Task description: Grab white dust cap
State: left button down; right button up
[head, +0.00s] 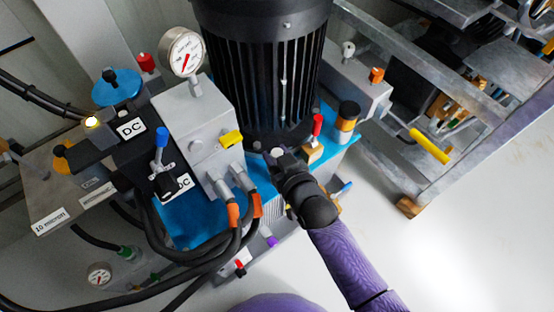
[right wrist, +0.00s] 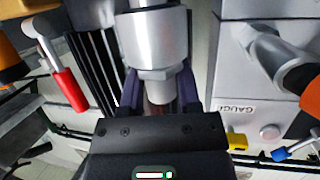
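A small white cap-like piece (head: 348,48) stands on the grey block at the back right in the head view. I cannot tell whether it is the white dust cap. My right gripper (head: 278,158) reaches in beside the foot of the black motor, away from that piece. In the right wrist view my right gripper (right wrist: 160,85) has a finger on each side of a silver fitting (right wrist: 153,40) with a hex end. The view does not show whether the fingers touch it. My left gripper is not in view.
The black finned motor (head: 262,65) stands just behind my right gripper. A red-handled lever (right wrist: 68,88) is close by in the right wrist view. The grey manifold (head: 200,130), its hoses and a pressure gauge (head: 182,51) crowd the left. Bare floor (head: 460,235) lies to the right.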

grip_shut()
